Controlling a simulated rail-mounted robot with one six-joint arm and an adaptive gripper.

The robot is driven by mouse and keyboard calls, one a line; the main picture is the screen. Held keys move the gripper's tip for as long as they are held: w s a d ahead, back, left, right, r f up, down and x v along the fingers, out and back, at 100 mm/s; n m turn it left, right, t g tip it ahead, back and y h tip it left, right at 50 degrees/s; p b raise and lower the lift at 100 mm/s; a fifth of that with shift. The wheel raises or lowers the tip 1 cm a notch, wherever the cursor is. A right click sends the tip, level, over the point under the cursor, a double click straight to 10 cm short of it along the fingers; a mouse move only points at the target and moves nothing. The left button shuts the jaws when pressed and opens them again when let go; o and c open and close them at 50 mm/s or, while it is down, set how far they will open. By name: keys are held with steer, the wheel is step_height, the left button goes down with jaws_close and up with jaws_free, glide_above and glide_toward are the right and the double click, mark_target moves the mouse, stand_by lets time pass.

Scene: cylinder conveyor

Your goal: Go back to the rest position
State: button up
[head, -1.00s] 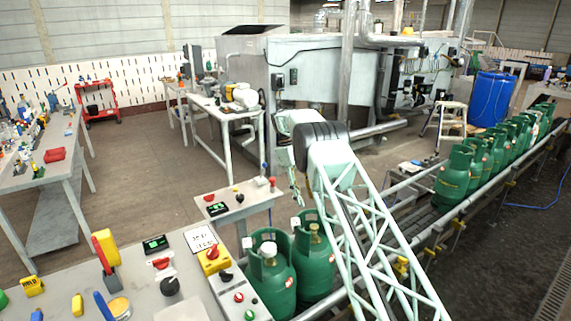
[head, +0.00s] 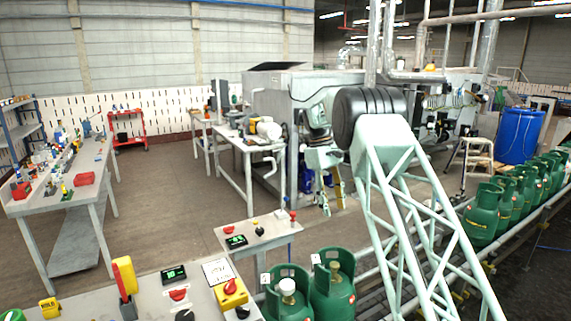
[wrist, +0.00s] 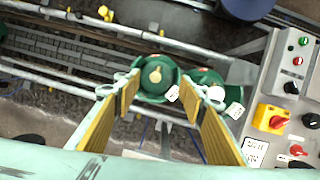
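My gripper (head: 332,203) hangs fingers-down from my arm near the middle of the head view, beyond and above the near green cylinders. In the wrist view its two yellow-padded fingers (wrist: 166,80) are spread apart with nothing held between them. Below them are a green cylinder with a brass valve (wrist: 155,75) and a second one with a white cap (wrist: 226,99), partly hidden by the right finger. In the head view the white-capped cylinder (head: 287,303) and the brass-valved cylinder (head: 333,293) stand side by side at the bottom, cut off by the frame edge.
A row of several green cylinders (head: 486,212) stands on the conveyor at right, near a blue barrel (head: 518,137) and a step stool (head: 478,160). Open floor (head: 165,205) lies further left.

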steer(key=s+d+r+m+t, duration=0.1)
steer(key=s+r, duration=0.5)
steer(key=r, duration=0.3)
steer(key=s+d+r+m, duration=0.1)
steer(key=s+r, duration=0.6)
steer(key=r, duration=0.1)
steer(key=s+r+m+t+y, duration=0.1)
steer(key=s+r, duration=0.4)
steer(key=s, duration=0.3)
steer(key=s+r+t, duration=0.1)
steer(key=s+r, duration=0.4)
steer(key=s, duration=0.4)
steer(key=s+d+r+m+t+y, duration=0.1)
steer(key=s+r+m, duration=0.1)
steer(key=s, duration=1.9)
steer(key=s+f+m+t, duration=0.1)
steer(key=s+f, duration=0.3)
steer(key=s, duration=0.6)
steer(key=s+f+m+t, duration=0.1)
steer(key=s+f, duration=0.3)
steer(key=s, duration=0.6)
